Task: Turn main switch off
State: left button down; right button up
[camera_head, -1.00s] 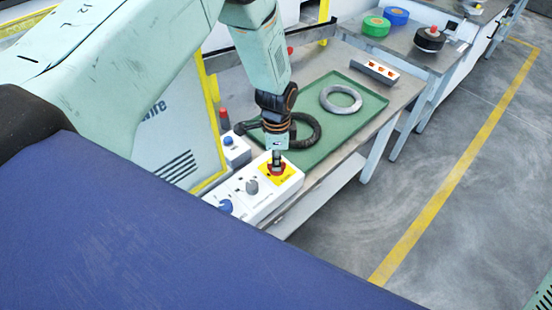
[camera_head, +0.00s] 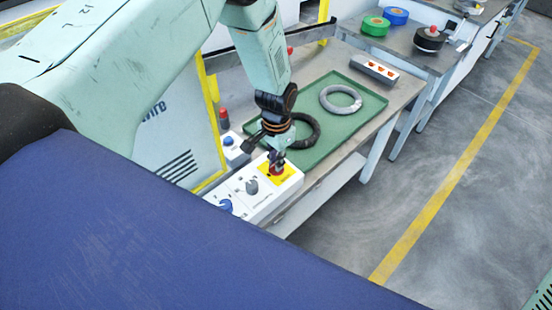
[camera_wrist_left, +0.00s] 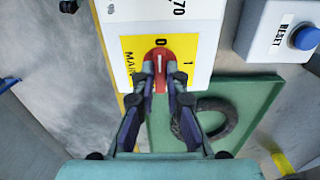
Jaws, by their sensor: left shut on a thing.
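The main switch (camera_wrist_left: 159,56) is a red rotary knob on a yellow plate marked "MAIN", with "0" and "1" beside it. In the left wrist view my left gripper (camera_wrist_left: 160,75) has its two dark fingers on either side of the knob, shut on it. The white line on the knob points toward the "0". In the head view the left gripper (camera_head: 276,160) comes down from above onto the red switch (camera_head: 276,171), at the far end of the white control box (camera_head: 262,200). The fingers partly hide the knob. My right gripper is not in view.
A grey knob (camera_head: 252,187) and a blue button (camera_head: 225,205) share the control box. A blue reset button (camera_wrist_left: 306,37) sits on a box beside it. A green tray (camera_head: 370,105) with a grey coil (camera_head: 341,99) and a black coil (camera_head: 313,129) lies behind.

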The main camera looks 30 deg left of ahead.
pick_arm(q)
jog(key=shift+w+r, duration=0.15)
jog(key=shift+w, duration=0.1)
jog(key=c, duration=1.8)
grip_release()
jog(key=o, duration=0.4)
jog(key=shift+s, duration=0.15)
jog(key=shift+r, duration=3.9)
jog(key=shift+s, duration=0.1)
